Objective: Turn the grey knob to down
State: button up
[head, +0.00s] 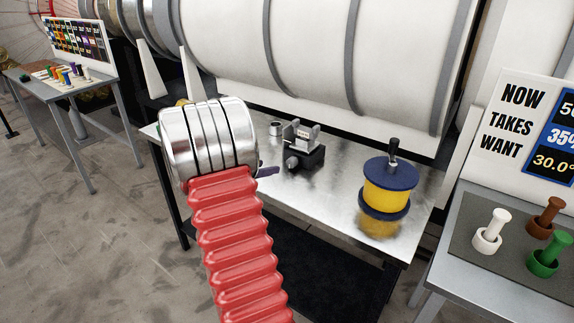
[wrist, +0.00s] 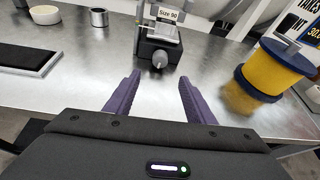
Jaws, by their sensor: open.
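The grey knob (wrist: 159,59) is on the front of a dark block fixture (wrist: 160,42) on the metal table. In the head view the knob (head: 292,162) also shows, on the near side of the fixture (head: 303,150). A "Size 90" label sits above it in the wrist view. My gripper (wrist: 158,80) is open and empty, its two purple fingers spread, short of the knob and roughly in line with it. In the head view my silver wrist and red arm hide most of the gripper; one purple finger (head: 268,171) shows. The knob's pointing direction is too small to tell.
A yellow spool with blue flanges (head: 387,187) stands right of the fixture on the metal table (head: 330,200). A small metal cup (wrist: 98,17), a cream bowl (wrist: 45,14) and a black pad (wrist: 38,60) lie to the left. A large white drum (head: 320,50) hangs behind.

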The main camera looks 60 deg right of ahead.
aim_at(290, 163)
jog(key=x, duration=1.3)
jog(key=shift+d+f, duration=0.2)
jog(key=shift+d, duration=0.2)
jog(key=shift+c, duration=0.3)
jog(key=c, duration=1)
jog(key=shift+w+n+g, duration=0.1)
jog(key=shift+n+g, duration=0.4)
jog(key=shift+n, duration=0.2)
jog(key=shift+w+n, duration=0.1)
jog(key=shift+n, duration=0.3)
